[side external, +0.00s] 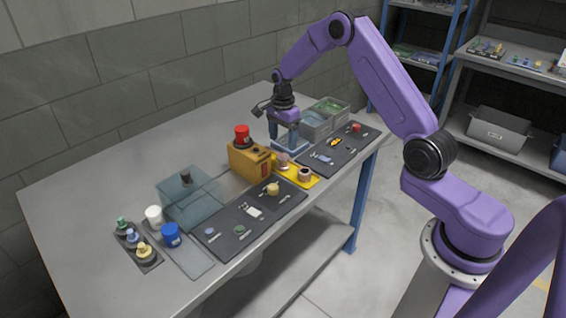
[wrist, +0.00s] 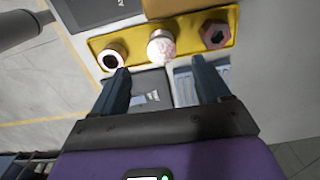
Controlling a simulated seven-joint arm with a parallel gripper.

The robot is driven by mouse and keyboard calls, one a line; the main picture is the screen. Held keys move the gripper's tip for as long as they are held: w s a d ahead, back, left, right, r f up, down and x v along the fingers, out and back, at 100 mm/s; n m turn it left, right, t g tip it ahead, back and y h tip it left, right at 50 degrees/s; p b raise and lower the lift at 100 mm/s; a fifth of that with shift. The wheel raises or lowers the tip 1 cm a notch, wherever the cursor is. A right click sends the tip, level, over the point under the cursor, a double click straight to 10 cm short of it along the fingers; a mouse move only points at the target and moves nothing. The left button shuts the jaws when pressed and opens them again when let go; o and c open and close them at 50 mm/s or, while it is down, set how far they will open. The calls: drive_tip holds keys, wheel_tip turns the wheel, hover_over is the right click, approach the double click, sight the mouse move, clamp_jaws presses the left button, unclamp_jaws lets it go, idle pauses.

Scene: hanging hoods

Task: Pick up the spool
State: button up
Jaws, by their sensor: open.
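A yellow tray (side external: 310,182) stands near the table's front edge, and it also shows at the top of the wrist view (wrist: 186,27). It holds a pale copper-coloured round piece (side external: 283,159), which looks most like the spool, though I cannot be sure. The round piece is in the middle of the tray in the wrist view (wrist: 161,47). A ring-shaped piece (wrist: 112,57) and a hex-holed piece (wrist: 214,35) flank it. My gripper (side external: 286,146) is open and empty, pointing down just behind the tray. Its fingers (wrist: 160,70) are apart, with nothing between them.
An orange box (side external: 249,160) with a red-topped piece stands left of my gripper. Grey bins (side external: 316,124) stand to its right. Dark mats (side external: 223,231) with small parts lie along the front edge. A clear teal box (side external: 190,204) stands left. The table's back left is clear.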

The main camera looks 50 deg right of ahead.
sight(283, 156)
drive_tip(key=shift+d+f, duration=0.15)
drive_tip(key=shift+f, duration=3.8)
drive_tip(key=shift+w, duration=0.1)
drive_tip(key=c, duration=1.2)
drive_tip(key=shift+r, duration=0.1)
